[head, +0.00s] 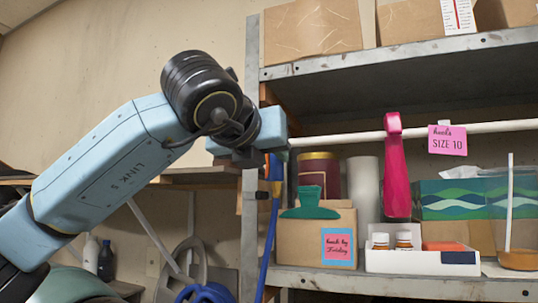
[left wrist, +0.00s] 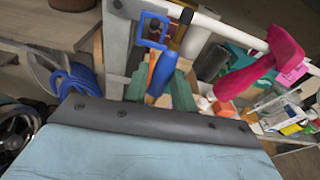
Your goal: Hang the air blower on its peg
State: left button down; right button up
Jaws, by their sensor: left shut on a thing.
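My left gripper (head: 272,160) is at the left end of the shelf's white rail, shut on a slim blue and yellow tool that appears to be the air blower (head: 275,188). A blue hose-like line runs down from it. In the left wrist view the blower's blue body (left wrist: 166,68) points away from my wrist, with a yellow-brown part and grey end near the rail and a blue square loop beside it. I cannot make out the peg for certain. My right gripper is not in view.
A white rail (head: 475,127) crosses the shelf front with a pink hooked object (head: 396,170) and a pink tag (head: 447,139). A blue coil (head: 205,293) lies lower left.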

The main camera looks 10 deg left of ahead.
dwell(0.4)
pick_arm(q)
jog(key=c, duration=0.8)
grip_release()
jog(key=shift+o, duration=0.2)
jog(key=shift+s+a+f+b, duration=0.1)
jog(key=shift+s+f+b, duration=0.05)
jog(key=shift+s+b, duration=0.65)
jog(key=f+b+v, duration=0.1)
jog(key=b+v, duration=0.4)
jog(key=v, duration=0.3)
jog(key=shift+s, duration=0.35)
jog(key=shift+f, duration=0.1)
